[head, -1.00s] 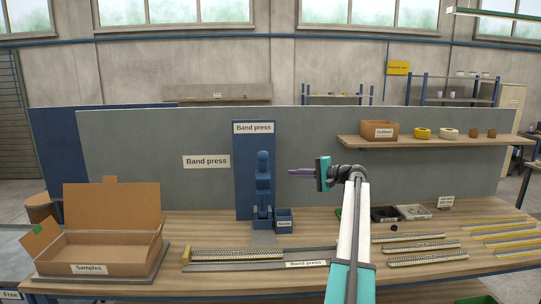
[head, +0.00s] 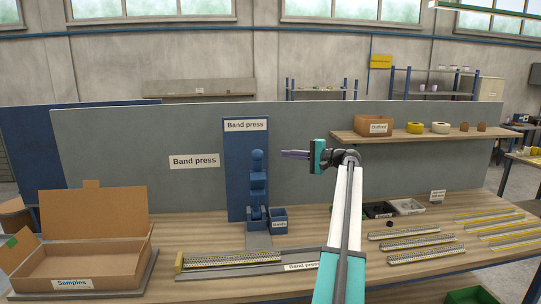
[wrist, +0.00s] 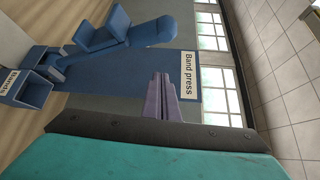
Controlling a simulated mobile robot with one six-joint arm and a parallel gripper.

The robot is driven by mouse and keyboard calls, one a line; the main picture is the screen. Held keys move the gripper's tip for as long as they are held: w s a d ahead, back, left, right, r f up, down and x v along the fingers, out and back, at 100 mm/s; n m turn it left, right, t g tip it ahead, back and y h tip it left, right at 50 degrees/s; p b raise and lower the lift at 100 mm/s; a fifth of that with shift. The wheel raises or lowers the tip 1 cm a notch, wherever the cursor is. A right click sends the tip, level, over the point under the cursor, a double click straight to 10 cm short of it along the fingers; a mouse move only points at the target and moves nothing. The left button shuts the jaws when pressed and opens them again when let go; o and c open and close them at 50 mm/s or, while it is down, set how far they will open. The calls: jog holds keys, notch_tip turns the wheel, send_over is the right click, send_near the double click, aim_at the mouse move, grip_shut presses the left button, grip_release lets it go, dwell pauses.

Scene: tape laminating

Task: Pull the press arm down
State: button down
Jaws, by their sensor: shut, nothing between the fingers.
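The blue band press (head: 257,212) stands on the workbench against its blue backboard. Its press arm (head: 257,165) points up, with a rounded top end. My gripper (head: 283,154) is shut and empty, its purple fingers pointing left. In the head view it is just right of the press arm's top, with a gap between them. In the wrist view the shut fingers (wrist: 160,78) are in front of the backboard. The press arm (wrist: 148,33) shows there apart from the fingers, on the upper left side, and nothing touches it.
A small blue Bands bin (head: 279,226) sits right of the press base. A perforated strip (head: 232,260) lies in front. An open Samples box (head: 85,265) is at left. A shelf (head: 345,136) with a carton and tape rolls is behind my arm at right.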

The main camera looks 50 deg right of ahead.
jog(key=shift+w, duration=0.1)
jog(key=w+a+p, duration=0.5)
jog(key=w+p, duration=0.1)
jog(key=w, duration=0.1)
jog(key=shift+a+p, duration=0.2)
jog(key=shift+p, duration=0.15)
dwell(0.5)
jog(key=shift+w+f, duration=0.1)
jog(key=shift+f, duration=0.1)
dwell(0.3)
